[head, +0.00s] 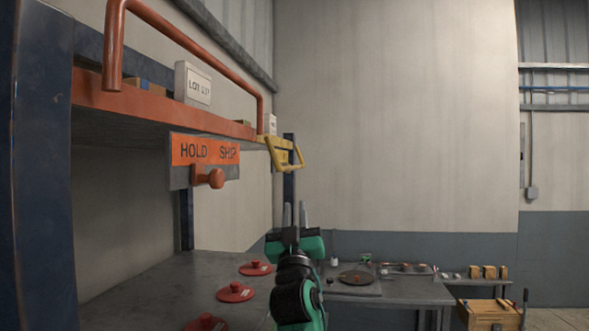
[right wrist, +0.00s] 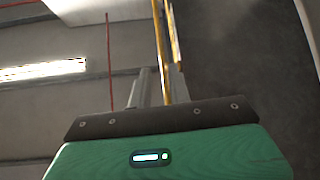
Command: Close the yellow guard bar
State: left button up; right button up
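The yellow guard bar (head: 273,154) is a bent bar with a loop at the right end of the orange shelf edge, and it sticks out toward the right. My right gripper (head: 295,206) points up below and slightly right of the bar, its two grey fingers apart with nothing held between them. In the right wrist view, the yellow bar (right wrist: 161,45) runs upward in line with the gap between the fingers; I cannot tell if they touch. My left gripper is out of view.
An orange rail (head: 189,42) runs above the shelf (head: 170,105). An orange HOLD/SHIP sign (head: 206,150) with a knob (head: 210,178) hangs below. Red lidded discs (head: 235,292) lie on the grey table (head: 165,285). A wooden crate (head: 490,316) stands at the right.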

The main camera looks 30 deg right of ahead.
aim_at(294, 168)
jog(key=p+x, duration=0.5)
jog(key=x, duration=0.7)
jog(key=shift+w+r+p, duration=0.15)
jog(key=shift+r+p, duration=0.25)
jog(key=shift+r, duration=0.05)
jog(key=shift+w+d+r, duration=0.2)
jog(key=shift+w+r, duration=0.1)
jog(key=shift+w, duration=0.05)
grip_shut()
